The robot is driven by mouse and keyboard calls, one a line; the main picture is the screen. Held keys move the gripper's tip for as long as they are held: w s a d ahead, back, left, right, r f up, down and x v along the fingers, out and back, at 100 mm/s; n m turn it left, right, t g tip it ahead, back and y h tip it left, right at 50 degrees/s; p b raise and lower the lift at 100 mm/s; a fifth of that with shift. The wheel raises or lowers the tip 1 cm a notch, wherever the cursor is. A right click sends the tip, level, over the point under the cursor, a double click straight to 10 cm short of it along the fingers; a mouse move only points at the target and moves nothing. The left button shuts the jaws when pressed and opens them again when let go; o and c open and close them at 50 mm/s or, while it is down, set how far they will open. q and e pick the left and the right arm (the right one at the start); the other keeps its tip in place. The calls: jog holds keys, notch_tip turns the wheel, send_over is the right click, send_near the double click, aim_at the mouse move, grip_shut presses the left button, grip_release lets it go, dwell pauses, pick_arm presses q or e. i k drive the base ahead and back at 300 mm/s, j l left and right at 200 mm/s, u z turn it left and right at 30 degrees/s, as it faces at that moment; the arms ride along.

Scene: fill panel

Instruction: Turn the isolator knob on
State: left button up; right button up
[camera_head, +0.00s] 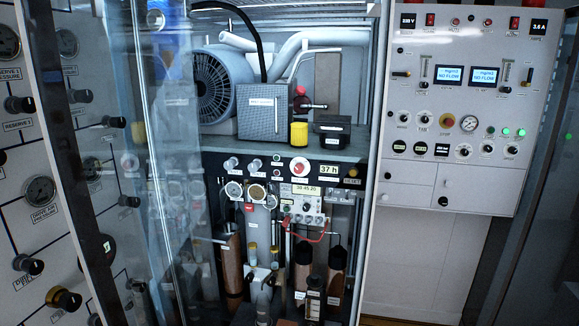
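No knob carries a label I can read as isolator, so I cannot tell which one it is. A red knob on a yellow surround (447,121) sits on the white right-hand panel. A red-and-white round knob (299,167) sits on the dark strip in the middle of the open cabinet. Neither of my grippers shows in the head view.
The right panel (420,60) has two lit "NO FLOW" screens (449,75) and green lamps. Pipes and cylinders crowd the cabinet's lower part.

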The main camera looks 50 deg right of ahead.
aim_at(299, 168)
jog(key=l+u, duration=0.1)
jog(key=l, duration=0.65)
jog(key=l+u, duration=0.15)
jog(key=l, duration=0.6)
jog(key=k+l+u, duration=0.1)
jog(key=l, duration=0.6)
